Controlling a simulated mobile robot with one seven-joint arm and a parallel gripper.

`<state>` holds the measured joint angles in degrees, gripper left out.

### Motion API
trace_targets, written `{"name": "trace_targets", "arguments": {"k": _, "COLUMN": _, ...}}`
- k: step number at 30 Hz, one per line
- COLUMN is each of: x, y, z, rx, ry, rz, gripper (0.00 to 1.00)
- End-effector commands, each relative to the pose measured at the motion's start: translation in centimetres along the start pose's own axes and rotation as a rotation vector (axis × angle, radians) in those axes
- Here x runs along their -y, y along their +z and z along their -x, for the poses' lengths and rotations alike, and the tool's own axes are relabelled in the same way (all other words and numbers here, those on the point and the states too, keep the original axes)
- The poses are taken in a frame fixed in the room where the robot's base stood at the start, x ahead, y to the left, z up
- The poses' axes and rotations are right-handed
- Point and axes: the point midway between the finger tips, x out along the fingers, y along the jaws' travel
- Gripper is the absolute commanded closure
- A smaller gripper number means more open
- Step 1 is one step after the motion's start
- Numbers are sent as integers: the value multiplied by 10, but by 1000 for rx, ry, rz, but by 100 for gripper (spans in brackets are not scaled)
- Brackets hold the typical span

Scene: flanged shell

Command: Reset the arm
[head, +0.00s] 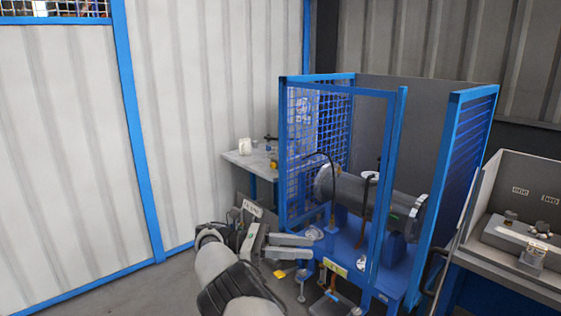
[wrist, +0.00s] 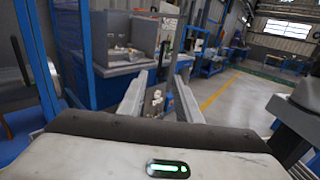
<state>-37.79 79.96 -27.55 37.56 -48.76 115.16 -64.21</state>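My gripper (head: 311,247) is in front of the blue cage, low and a little left of its middle in the head view. Its two fingers point right, with a gap between them. In the wrist view the fingers (wrist: 160,82) stand apart and nothing is held between them. The grey flanged shell (head: 350,189) lies on its side on a blue stand inside the cage, behind and to the right of my gripper. My gripper appears apart from it.
The blue cage (head: 397,160) has mesh sides and upright posts close to my gripper. A small table (head: 240,158) stands behind it at the left. A grey workstation (head: 515,262) is at the right. The wrist view shows open floor (wrist: 232,95) with a yellow line.

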Motion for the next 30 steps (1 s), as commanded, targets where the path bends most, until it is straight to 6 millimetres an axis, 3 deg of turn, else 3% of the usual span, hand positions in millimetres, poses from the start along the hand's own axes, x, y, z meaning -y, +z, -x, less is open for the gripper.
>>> {"name": "trace_targets", "arguments": {"k": 8, "x": -6, "y": 49, "z": -54, "rx": -208, "ry": -82, "rz": -81, "gripper": 69}}
{"name": "trace_targets", "arguments": {"k": 14, "x": 6, "y": 88, "z": -100, "rx": -421, "ry": -163, "rz": -188, "gripper": 69}}
{"name": "trace_targets", "arguments": {"k": 21, "x": 57, "y": 140, "z": -150, "rx": -784, "ry": -311, "rz": -420, "gripper": 69}}
{"name": "trace_targets", "arguments": {"k": 30, "x": 155, "y": 191, "z": -162, "rx": -1199, "ry": -518, "rz": -787, "gripper": 69}}
